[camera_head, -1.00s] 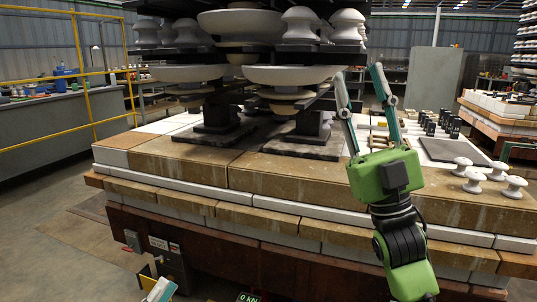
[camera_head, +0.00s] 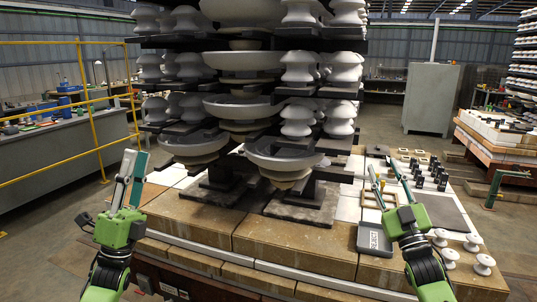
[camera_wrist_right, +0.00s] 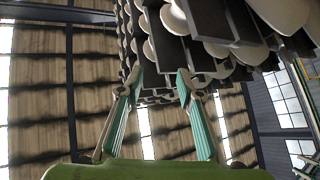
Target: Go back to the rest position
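My left gripper (camera_head: 137,152) is raised at the left, in front of the bench's left end. Its fingers point up, look slightly apart and hold nothing visible. My right gripper (camera_head: 380,163) points up at the right, in front of the bench. Its fingers are apart and empty. The right wrist view shows the same right gripper (camera_wrist_right: 158,78) open, with nothing between its fingers and the insulator racks beyond. Both grippers appear clear of the insulator stack (camera_head: 250,107).
The stone-topped bench (camera_head: 285,240) spans the front. A dark reject tray (camera_head: 371,239) lies beside my right gripper, with several white insulators (camera_head: 450,255) to its right. A yellow railing (camera_head: 88,95) stands at the left. A grey cabinet (camera_head: 431,97) stands behind.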

